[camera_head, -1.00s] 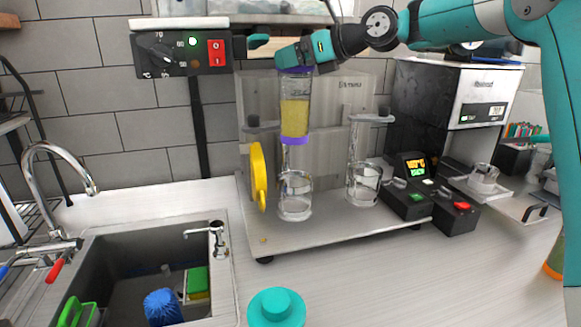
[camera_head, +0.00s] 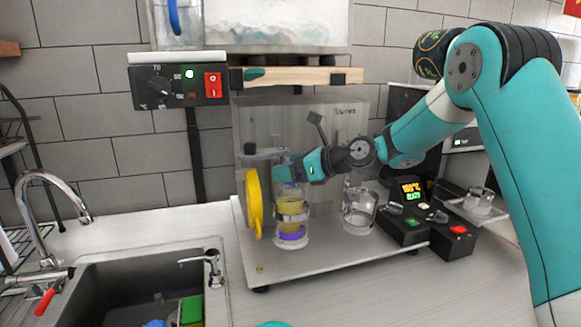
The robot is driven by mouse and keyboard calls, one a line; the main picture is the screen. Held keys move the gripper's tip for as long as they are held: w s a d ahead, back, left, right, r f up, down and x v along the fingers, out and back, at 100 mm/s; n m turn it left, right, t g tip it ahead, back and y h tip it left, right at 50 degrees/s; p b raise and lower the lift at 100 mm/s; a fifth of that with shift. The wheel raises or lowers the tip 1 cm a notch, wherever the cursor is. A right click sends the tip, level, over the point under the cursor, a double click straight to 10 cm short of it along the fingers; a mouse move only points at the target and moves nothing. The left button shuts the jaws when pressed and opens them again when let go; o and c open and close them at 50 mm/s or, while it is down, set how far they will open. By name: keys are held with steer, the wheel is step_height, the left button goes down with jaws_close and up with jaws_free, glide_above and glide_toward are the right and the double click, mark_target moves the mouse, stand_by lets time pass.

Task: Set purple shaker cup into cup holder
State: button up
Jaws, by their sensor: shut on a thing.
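The purple shaker cup (camera_head: 291,208) is clear, with yellow contents and a purple base, and stands upright. Its lower part is inside the left clear cylindrical cup holder (camera_head: 291,243) on the machine's platform. The purple base shows through the holder's wall near its bottom; whether it touches the floor I cannot tell. My gripper (camera_head: 288,180) is shut on the cup's top, above the holder's rim. The fingers partly hide the top of the cup.
A second clear holder (camera_head: 359,211) stands to the right, empty. A yellow disc (camera_head: 254,204) stands close on the left. A control box (camera_head: 407,218) with buttons is at right. The sink (camera_head: 140,285) is front left. A wooden shelf (camera_head: 300,76) is above.

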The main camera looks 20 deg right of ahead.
steer(key=shift+f, duration=0.25)
steer(key=o, duration=1.4)
steer(key=shift+f, duration=0.1)
steer(key=shift+r, duration=0.2)
steer(key=b+v, duration=0.3)
steer(key=v, duration=0.9)
steer(key=s+a+f+n+g+h, duration=0.25)
steer(key=s+a+n+g, duration=0.35)
steer(key=s+a+n, duration=0.8)
steer(key=s+f+n+g+h, duration=0.2)
steer(key=s+n, duration=0.7)
steer(key=n, duration=0.1)
steer(key=s+d+f+n+g+h, duration=0.1)
steer(key=s+f+n+g+h, duration=0.1)
steer(key=s+n, duration=0.7)
steer(key=shift+s+f+n, duration=0.15)
steer(key=shift+f+n, duration=0.25)
steer(key=shift+f, duration=0.15)
